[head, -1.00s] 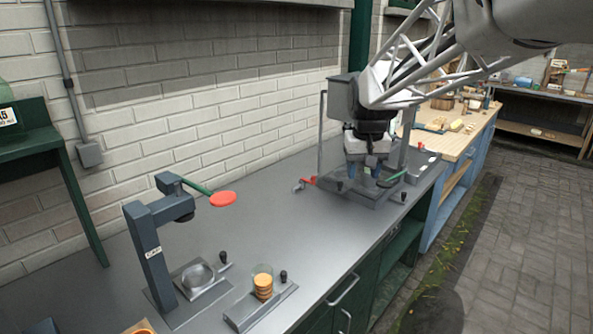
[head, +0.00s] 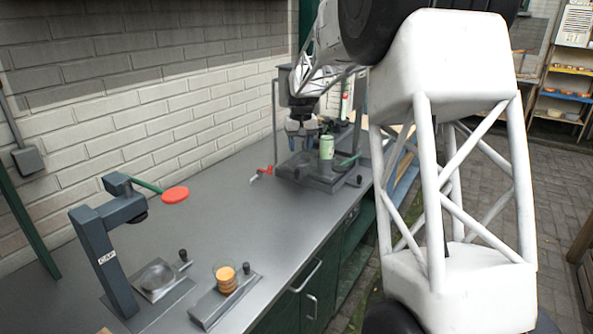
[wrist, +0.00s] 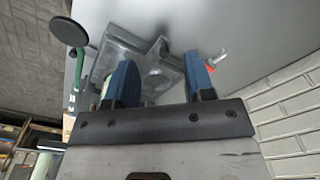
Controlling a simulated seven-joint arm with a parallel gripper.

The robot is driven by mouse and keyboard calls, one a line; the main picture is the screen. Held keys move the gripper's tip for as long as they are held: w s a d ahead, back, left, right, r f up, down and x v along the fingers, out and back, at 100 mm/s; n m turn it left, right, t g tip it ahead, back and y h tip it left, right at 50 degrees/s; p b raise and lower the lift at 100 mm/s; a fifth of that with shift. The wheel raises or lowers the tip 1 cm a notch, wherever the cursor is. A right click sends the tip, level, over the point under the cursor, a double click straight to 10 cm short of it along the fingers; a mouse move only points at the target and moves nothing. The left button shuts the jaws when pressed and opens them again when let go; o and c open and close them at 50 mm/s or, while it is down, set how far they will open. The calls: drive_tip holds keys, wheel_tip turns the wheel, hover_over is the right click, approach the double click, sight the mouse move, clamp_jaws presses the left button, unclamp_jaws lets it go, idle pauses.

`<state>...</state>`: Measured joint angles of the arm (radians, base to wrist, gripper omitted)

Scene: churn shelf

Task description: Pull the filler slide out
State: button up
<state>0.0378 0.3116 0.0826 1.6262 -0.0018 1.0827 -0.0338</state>
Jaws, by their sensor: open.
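The filler station (head: 322,181) is a grey metal frame with a flat base at the far end of the steel counter. A black knob (head: 360,181) stands at its front right corner; I cannot tell for certain which part is the slide. My gripper (head: 301,128) is open and empty above the left rear of the base. In the wrist view its blue fingers (wrist: 160,85) spread over a grey plate with a round recess (wrist: 157,78), not visibly touching it. A pale green can (head: 326,147) stands at the station, right of my gripper.
A red-handled tap (head: 264,171) sticks out left of the filler. A capper (head: 107,250) with a red disc lever (head: 175,195) stands at the front left. A small holder (head: 218,306) with orange lids is near the front edge. The counter (head: 235,210) between is clear.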

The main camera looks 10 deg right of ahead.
hover_over(297, 170)
wheel_tip(297, 170, down, 7)
drive_tip(key=shift+w, duration=0.15)
drive_tip(key=shift+f, duration=0.2)
drive_tip(key=shift+f, duration=3.7)
drive_tip(key=shift+c, duration=0.5)
clamp_jaws()
